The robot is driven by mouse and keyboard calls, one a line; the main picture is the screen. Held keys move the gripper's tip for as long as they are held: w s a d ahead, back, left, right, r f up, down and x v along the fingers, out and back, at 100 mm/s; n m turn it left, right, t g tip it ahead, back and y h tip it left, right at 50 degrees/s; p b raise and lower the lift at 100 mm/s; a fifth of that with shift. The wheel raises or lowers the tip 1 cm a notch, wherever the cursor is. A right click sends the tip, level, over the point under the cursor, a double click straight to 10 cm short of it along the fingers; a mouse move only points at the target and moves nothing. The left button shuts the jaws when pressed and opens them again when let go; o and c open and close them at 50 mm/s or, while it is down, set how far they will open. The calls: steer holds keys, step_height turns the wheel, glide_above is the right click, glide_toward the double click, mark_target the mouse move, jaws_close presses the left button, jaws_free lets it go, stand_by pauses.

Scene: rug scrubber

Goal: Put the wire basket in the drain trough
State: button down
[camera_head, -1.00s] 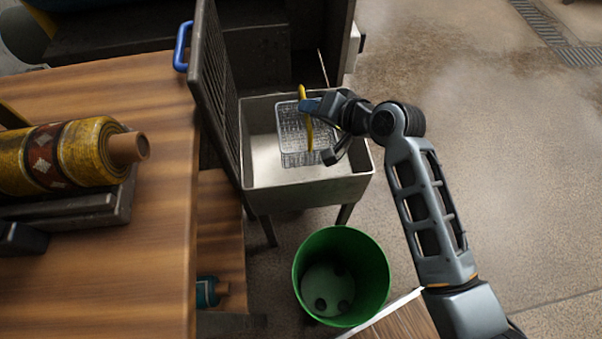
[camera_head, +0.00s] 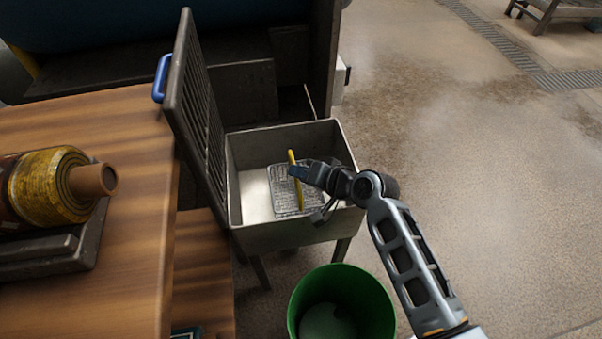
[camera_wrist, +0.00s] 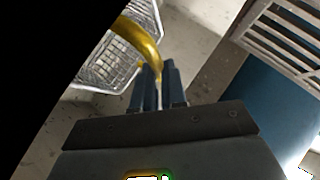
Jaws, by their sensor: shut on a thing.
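The wire basket (camera_head: 283,199) is a silver mesh basket with a yellow handle (camera_head: 296,178). It is inside the walls of the grey metal drain trough (camera_head: 287,238) in the head view; I cannot tell whether it touches the trough floor. My gripper (camera_head: 300,172) is shut on the yellow handle. The wrist view shows the handle (camera_wrist: 148,42) running into the closed fingers (camera_wrist: 160,85), with the basket mesh (camera_wrist: 112,58) beyond them. Part of the basket is hidden by my gripper.
A slatted grate (camera_head: 192,95) with a blue handle (camera_head: 162,78) stands raised at the trough's left side. A green bucket (camera_head: 378,300) stands in front. A wooden table (camera_head: 130,250) with a rolled rug (camera_head: 58,188) is at left. Open floor (camera_head: 480,190) lies right.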

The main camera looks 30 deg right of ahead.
steer(key=c, duration=1.2)
jaws_free()
steer(key=p+v, duration=0.2)
steer(key=v, duration=1)
steer(key=shift+p, duration=0.3)
